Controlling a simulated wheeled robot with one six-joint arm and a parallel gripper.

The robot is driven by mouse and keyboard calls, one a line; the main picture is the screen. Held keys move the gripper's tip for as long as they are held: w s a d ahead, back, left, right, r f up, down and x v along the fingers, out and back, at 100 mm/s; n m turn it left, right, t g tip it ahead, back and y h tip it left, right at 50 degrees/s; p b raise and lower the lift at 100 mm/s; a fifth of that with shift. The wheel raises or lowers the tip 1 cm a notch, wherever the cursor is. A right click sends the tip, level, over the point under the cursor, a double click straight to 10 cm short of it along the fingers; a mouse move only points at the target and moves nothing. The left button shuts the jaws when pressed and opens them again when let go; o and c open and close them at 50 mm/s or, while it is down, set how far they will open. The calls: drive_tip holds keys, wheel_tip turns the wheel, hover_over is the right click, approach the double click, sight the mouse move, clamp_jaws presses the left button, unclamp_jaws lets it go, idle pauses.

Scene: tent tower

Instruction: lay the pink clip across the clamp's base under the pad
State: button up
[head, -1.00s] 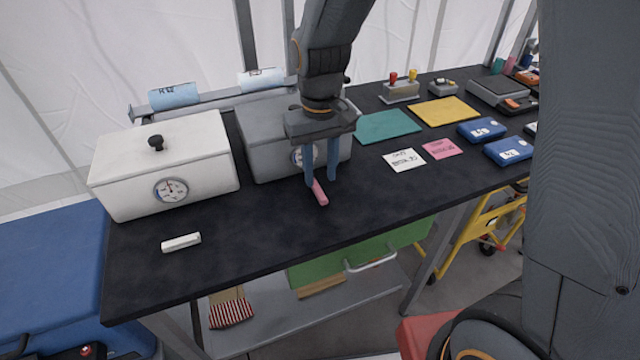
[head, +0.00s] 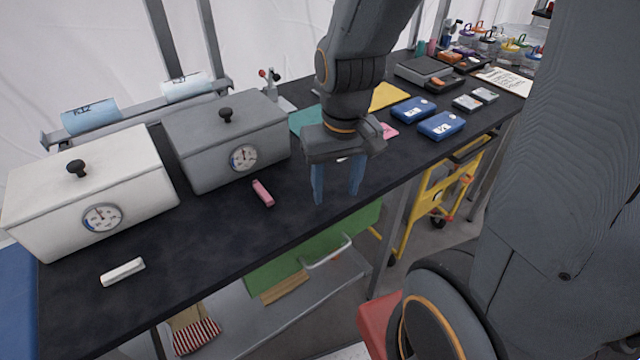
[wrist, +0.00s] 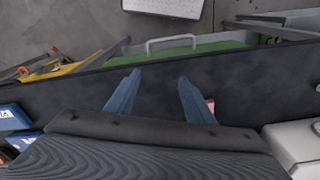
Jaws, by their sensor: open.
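The pink clip (head: 263,193) lies on the black table in front of the grey box. In the wrist view only a bit of it (wrist: 211,105) shows beside the right finger. My gripper (head: 337,197) is open and empty, fingers pointing down near the table's front edge, to the right of the clip and apart from it. Its two blue fingers also show in the wrist view (wrist: 159,78). A small metal device with a red tip (head: 272,88), behind the grey box, looks like the clamp. Its base and pad are too small or hidden to make out.
A grey lidded box (head: 215,155) and a white lidded box (head: 75,205), both with dials, stand on the table (head: 215,230). A white bar (head: 122,271) lies at the front left. Blue cases (head: 441,125) lie to the right. The table front between bar and clip is clear.

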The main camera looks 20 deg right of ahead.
sight(262, 191)
drive_tip(key=o, duration=0.7)
drive_tip(key=w+a+m, duration=0.1)
drive_tip(key=m, duration=0.1)
drive_tip(key=w+a+m+y, duration=0.1)
drive_tip(key=w+m, duration=0.1)
drive_tip(key=w+a+m+g+b, duration=0.1)
drive_tip(key=w+m, duration=0.1)
drive_tip(key=shift+w+a+r+m+y, duration=0.1)
drive_tip(key=shift+a+r+m+y, duration=0.1)
drive_tip(key=shift+m+y, duration=0.15)
drive_tip(key=shift+o, duration=0.2)
drive_tip(key=w+a+r+m+g+y+b, duration=0.1)
drive_tip(key=w+a+r+m+y, duration=0.15)
drive_tip(key=w+a+m, duration=0.45)
drive_tip(key=shift+m, duration=0.45)
drive_tip(key=x, duration=0.2)
drive_tip(key=p+x, duration=0.1)
drive_tip(key=x, duration=0.1)
drive_tip(key=s+x, duration=0.1)
drive_tip(key=x, duration=0.1)
drive_tip(key=shift+s+d+f, duration=0.1)
drive_tip(key=shift+d+f, duration=0.05)
drive_tip(key=shift+f, duration=0.2)
drive_tip(key=shift+a+f, duration=0.25)
drive_tip(key=shift+f, duration=0.35)
